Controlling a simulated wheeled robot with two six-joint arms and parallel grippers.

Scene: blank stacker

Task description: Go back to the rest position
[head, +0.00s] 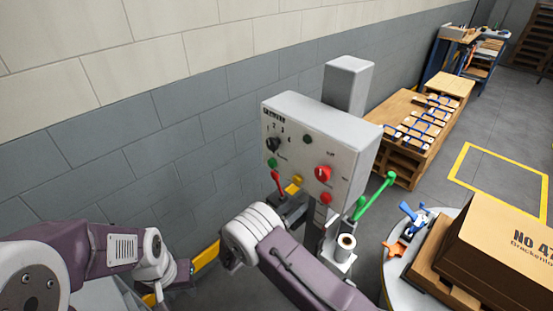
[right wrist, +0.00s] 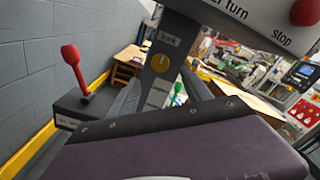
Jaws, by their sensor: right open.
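My left arm (head: 110,250) comes in from the left and bends at a white joint, low in front of the wall. A dark end (head: 185,272) shows beside that joint, but I cannot make out left fingertips. My right arm (head: 305,270) rises from the bottom to a white rounded joint (head: 250,230) in front of the control panel. My right gripper (head: 232,258) shows only as a dark part beside that joint and is open, with nothing seen in it. In the right wrist view a purple, black-edged part of my arm (right wrist: 190,150) fills the bottom.
The control panel (head: 347,150) stands close beyond my right arm. A red lever (right wrist: 71,68) sticks up left in the right wrist view. A green-handled lever (head: 375,195), a round table (head: 397,270) and a brown box (head: 510,250) lie right. The wall bounds the left.

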